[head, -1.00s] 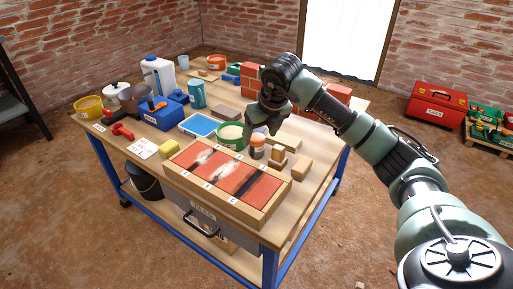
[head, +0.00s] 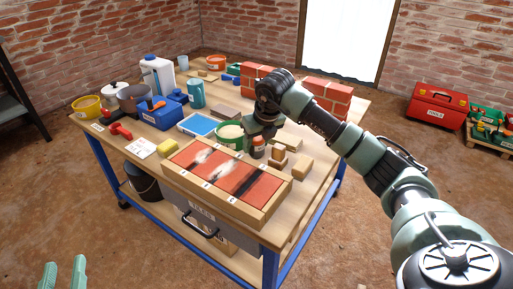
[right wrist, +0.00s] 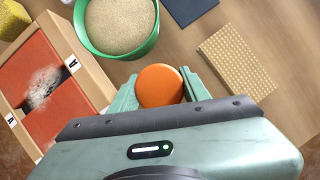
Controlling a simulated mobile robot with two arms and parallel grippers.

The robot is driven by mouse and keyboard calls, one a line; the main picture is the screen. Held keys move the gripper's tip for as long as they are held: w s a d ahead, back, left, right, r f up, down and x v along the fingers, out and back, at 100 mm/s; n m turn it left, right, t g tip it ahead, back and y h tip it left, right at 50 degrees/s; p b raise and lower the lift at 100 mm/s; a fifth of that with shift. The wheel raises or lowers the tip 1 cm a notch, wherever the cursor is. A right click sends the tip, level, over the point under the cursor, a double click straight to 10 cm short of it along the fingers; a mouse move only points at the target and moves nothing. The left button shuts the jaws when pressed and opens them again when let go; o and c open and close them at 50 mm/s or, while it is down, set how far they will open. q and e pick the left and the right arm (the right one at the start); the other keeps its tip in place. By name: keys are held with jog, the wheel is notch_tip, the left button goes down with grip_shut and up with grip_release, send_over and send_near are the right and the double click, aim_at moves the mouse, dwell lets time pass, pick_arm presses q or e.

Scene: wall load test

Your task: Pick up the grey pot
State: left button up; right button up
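The grey pot (head: 131,98) stands on the far left part of the workbench, behind the blue box and beside a white lidded pot. It is partly hidden by the things in front. My right gripper (head: 258,141) is far to the right of it, low over the bench by the green tub. In the right wrist view its fingers (right wrist: 160,75) are spread on either side of an orange-lidded jar (right wrist: 160,86); I cannot tell whether they touch it. My left gripper (head: 64,264) shows at the bottom left edge, fingers apart and empty, off the bench.
Around the pot stand a yellow tub (head: 88,107), white lidded pot (head: 114,90), blue box (head: 162,114), red tool (head: 121,131) and white canister (head: 157,76). A wooden tray of red panels (head: 262,215) lies at the bench front.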

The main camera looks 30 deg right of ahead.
jog(key=shift+c, duration=0.8)
jog(key=shift+r, duration=0.1)
